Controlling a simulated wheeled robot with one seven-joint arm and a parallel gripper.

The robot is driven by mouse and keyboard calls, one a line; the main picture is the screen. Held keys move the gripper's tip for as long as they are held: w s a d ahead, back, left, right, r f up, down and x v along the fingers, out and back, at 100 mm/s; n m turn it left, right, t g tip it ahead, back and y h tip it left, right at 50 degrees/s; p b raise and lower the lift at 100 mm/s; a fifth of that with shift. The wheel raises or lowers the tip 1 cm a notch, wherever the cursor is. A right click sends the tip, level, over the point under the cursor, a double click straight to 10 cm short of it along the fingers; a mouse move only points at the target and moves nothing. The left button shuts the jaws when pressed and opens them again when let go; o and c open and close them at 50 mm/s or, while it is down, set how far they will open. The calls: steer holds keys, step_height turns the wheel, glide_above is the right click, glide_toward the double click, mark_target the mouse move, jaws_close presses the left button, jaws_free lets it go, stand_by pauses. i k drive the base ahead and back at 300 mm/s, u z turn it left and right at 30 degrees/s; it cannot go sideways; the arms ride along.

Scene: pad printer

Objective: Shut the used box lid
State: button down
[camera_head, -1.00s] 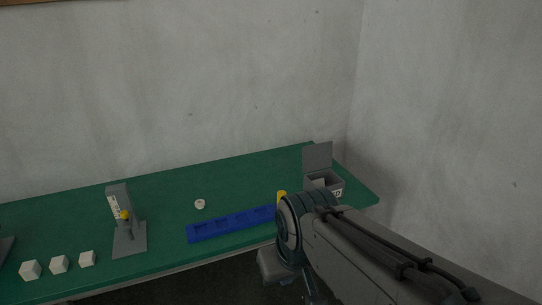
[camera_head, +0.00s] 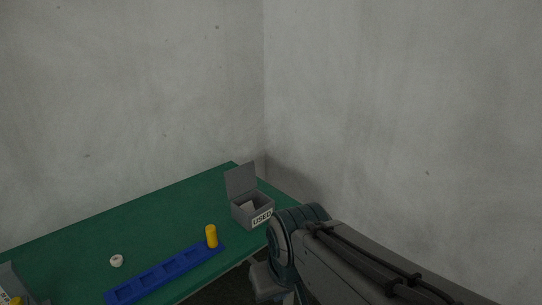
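The used box (camera_head: 241,214) is a small grey box with a white "USED" label on its front. It stands at the far right corner of the green table. Its grey lid (camera_head: 241,179) is open and stands up at the back. Something pale shows inside the box. My arm reaches in from the lower right, and its dark joint is in front of and to the right of the box in the picture. My gripper's fingertips cannot be made out, so I cannot tell whether it is open or shut.
A blue tray with compartments (camera_head: 118,297) lies along the front of the green table (camera_head: 72,232). A yellow cylinder (camera_head: 211,237) stands at its right end. A small white ring-shaped piece (camera_head: 116,260) lies behind the tray. Grey walls meet behind the box.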

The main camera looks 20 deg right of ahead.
mark_target(239, 180)
steer(key=z, duration=0.4)
steer(key=i, duration=1.4)
steer(key=u, duration=0.55)
